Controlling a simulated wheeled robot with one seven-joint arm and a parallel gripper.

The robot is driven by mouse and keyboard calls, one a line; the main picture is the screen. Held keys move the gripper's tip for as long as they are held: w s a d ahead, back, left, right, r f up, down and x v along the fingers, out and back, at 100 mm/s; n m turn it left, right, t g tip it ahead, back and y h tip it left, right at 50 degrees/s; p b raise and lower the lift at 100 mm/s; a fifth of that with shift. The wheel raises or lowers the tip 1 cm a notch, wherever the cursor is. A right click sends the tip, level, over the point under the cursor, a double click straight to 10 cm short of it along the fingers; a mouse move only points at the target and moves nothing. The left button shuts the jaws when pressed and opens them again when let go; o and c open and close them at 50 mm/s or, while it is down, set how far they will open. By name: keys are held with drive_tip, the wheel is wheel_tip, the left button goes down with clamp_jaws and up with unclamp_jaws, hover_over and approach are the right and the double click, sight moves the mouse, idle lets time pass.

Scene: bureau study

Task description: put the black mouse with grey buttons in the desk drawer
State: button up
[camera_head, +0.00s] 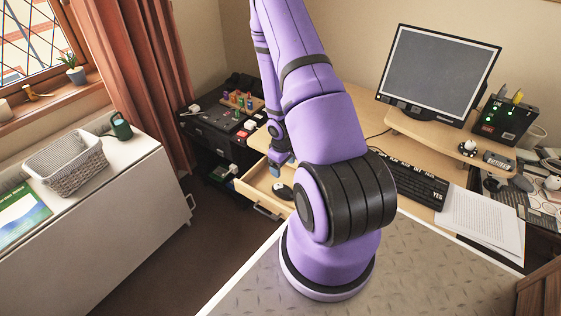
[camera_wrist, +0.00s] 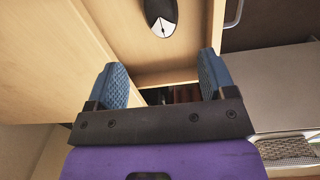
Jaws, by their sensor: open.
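The black mouse with grey buttons (camera_head: 284,191) lies inside the open desk drawer (camera_head: 262,187), near its front right part. In the wrist view the mouse (camera_wrist: 161,13) shows at the top edge, partly cut off, with its pale buttons facing down the picture, on the floor of the drawer (camera_wrist: 165,58). My gripper (camera_head: 281,167) is above the drawer, apart from the mouse. In the wrist view my gripper (camera_wrist: 164,78) has its two blue fingers spread with nothing between them. My arm covers part of the desk and drawer in the head view.
A black keyboard (camera_head: 408,178), papers (camera_head: 482,216) and a monitor (camera_head: 437,75) are on the desk. A black cabinet (camera_head: 214,131) stands left of the drawer. A white cabinet (camera_head: 110,205) with a basket (camera_head: 68,163) is at the left. Dark floor (camera_head: 190,250) lies free between.

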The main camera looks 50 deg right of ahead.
drive_tip(key=w+a+r+t+h, duration=0.1)
drive_tip(key=w+a+r, duration=0.15)
drive_tip(key=r, duration=0.85)
drive_tip(key=w+a+r+t, duration=0.15)
drive_tip(key=a+r, duration=0.25)
drive_tip(key=r, duration=0.6)
drive_tip(key=w+a+r+h, duration=0.1)
drive_tip(key=w+a+r, duration=0.15)
drive_tip(key=r, duration=0.85)
drive_tip(key=s+a+r+t+y, duration=0.2)
drive_tip(key=s+a+r, duration=1.4)
drive_tip(key=s+r, duration=0.2)
drive_tip(key=shift+a+r+t, duration=0.35)
